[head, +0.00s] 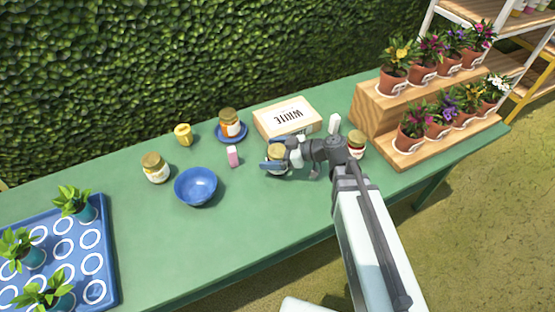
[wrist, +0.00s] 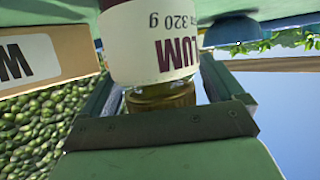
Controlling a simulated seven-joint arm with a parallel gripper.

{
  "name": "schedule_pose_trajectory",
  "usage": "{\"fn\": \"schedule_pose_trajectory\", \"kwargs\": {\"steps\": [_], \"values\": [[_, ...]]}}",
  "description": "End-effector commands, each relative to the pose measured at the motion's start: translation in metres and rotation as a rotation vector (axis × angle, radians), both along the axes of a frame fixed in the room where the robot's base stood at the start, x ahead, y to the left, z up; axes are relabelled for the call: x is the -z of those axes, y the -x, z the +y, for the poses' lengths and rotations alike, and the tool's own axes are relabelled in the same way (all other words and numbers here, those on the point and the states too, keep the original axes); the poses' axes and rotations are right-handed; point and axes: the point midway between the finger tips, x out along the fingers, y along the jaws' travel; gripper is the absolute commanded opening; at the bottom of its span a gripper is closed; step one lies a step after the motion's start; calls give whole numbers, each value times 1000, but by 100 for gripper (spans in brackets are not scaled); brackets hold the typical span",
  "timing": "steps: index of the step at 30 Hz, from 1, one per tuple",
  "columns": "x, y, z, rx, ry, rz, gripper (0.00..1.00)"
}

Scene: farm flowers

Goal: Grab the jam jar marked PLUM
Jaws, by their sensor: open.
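The jam jar marked PLUM (wrist: 150,45) shows large and upside down in the wrist view, its white label reading "LUM" and "320 g"; the first letter is out of sight. In the head view a jar with a gold lid (head: 277,152) stands at my gripper (head: 285,158), partly hidden by it. My gripper (wrist: 158,88) is open, with its dark fingers on either side of the jar's lid end. I cannot tell whether they touch it. Other jars stand at the left (head: 155,168), on a blue saucer (head: 230,123), and right of my gripper (head: 357,144); their labels are not readable.
The green table (head: 150,240) holds a blue bowl (head: 196,187), a yellow cup (head: 183,135), a pink block (head: 232,156) and a box marked WHITE (head: 288,118) close behind my gripper. A stepped wooden stand (head: 370,105) with potted flowers is right; a blue tray (head: 105,262) is left.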

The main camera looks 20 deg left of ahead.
Motion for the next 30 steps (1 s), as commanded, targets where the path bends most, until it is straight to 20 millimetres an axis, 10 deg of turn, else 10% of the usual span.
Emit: {"fn": "schedule_pose_trajectory", "kwargs": {"steps": [7, 30], "values": [[1, 0, 2, 0, 0, 0, 95], [1, 0, 1, 0, 1, 0, 21]]}}
